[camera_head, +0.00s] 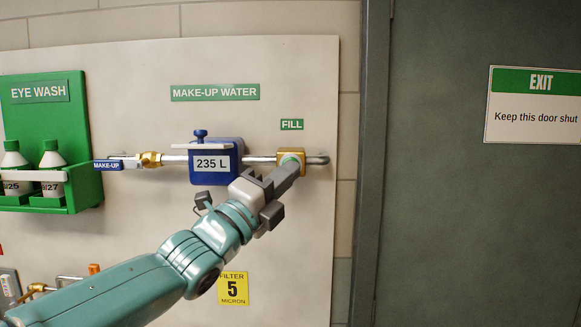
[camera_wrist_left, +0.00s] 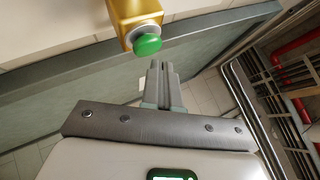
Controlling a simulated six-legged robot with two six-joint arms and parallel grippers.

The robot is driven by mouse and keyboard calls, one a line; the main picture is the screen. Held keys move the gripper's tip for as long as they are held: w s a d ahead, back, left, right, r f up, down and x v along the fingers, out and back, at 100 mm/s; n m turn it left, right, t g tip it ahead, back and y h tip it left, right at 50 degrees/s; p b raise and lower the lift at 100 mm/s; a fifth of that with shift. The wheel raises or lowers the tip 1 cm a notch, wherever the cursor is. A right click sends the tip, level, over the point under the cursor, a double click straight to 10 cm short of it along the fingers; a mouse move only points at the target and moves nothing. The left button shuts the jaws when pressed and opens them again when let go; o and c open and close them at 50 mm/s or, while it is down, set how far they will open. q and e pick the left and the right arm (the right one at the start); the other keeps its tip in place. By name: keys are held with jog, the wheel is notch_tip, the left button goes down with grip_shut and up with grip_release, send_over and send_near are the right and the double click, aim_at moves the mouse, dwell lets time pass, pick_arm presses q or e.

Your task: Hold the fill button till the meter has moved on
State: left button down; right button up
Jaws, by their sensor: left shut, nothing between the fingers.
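The fill button (camera_wrist_left: 148,45) is a round green push button on a brass block (camera_wrist_left: 133,14), below the FILL label (camera_head: 291,125). The blue meter (camera_head: 216,177) on the pipe reads 235 L in the head view. My left gripper (camera_head: 293,165) is shut and empty, its tips in front of the button and partly covering it. In the left wrist view its fingertips (camera_wrist_left: 159,64) point towards the button, just below it in the picture. I cannot tell whether they touch it. My right gripper is in neither view.
A make-up lever (camera_head: 109,165) is on the pipe left of the meter. A green eye wash holder (camera_head: 85,187) with two bottles projects from the panel at the left. A grey door (camera_head: 470,220) with an exit sign stands at the right. A yellow filter label (camera_head: 233,289) is low on the panel.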

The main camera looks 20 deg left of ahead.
pick_arm(q)
jog(key=shift+w, duration=0.25)
jog(key=shift+w+a, duration=0.25)
jog(key=shift+w, duration=0.25)
dwell(0.8)
jog(key=shift+s, duration=0.1)
dwell(0.6)
jog(key=shift+s+d+b, duration=0.3)
jog(key=shift+s+b, duration=0.45)
jog(key=shift+s, duration=0.1)
